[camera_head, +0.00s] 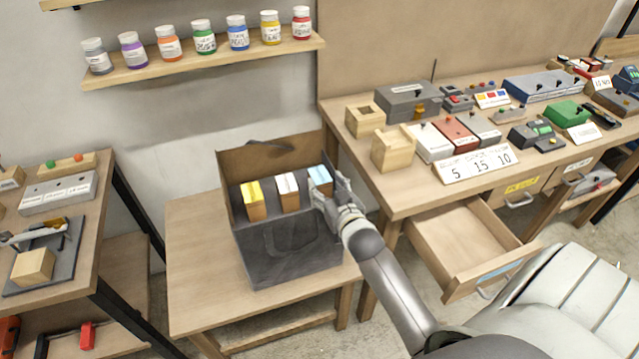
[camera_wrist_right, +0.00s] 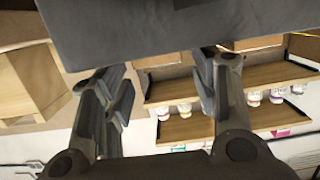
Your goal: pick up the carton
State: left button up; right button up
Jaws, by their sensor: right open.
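Three small brown cartons stand in a row in an open dark grey bag: one with a yellow top (camera_head: 254,200), one with a white top (camera_head: 288,191) and one with a light blue top (camera_head: 319,180). The bag (camera_head: 290,258) stands on a low wooden table and hides their lower parts. My right gripper (camera_head: 336,192) is at the bag's right edge, close beside the blue-topped carton; contact cannot be told. In the right wrist view its fingers (camera_wrist_right: 160,95) are spread, with no object between them. My left gripper is not in view.
The low table (camera_head: 195,250) has bare wood left of the bag. A workbench (camera_head: 405,205) with boxes and an open drawer (camera_head: 460,240) stands to the right. A shelf of jars (camera_head: 200,62) is on the wall. A dark surface (camera_wrist_right: 180,30) fills the wrist view's top.

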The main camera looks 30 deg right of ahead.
aim_at(320, 175)
jog(key=shift+w+d+f, duration=0.1)
jog(key=shift+w, duration=0.4)
jog(key=shift+w+d+p, duration=0.1)
jog(key=shift+w+p, duration=0.2)
jog(key=shift+w, duration=0.05)
jog(key=x, duration=0.3)
jog(key=shift+p, duration=0.4)
jog(key=shift+w+d+f, duration=0.1)
jog(key=shift+w+d, duration=0.05)
jog(key=shift+w, duration=0.35)
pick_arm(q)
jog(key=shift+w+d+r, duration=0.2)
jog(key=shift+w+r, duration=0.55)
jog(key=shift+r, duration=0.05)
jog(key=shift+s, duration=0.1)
pick_arm(e)
jog(key=c, duration=0.7)
jog(key=shift+c, duration=1.4)
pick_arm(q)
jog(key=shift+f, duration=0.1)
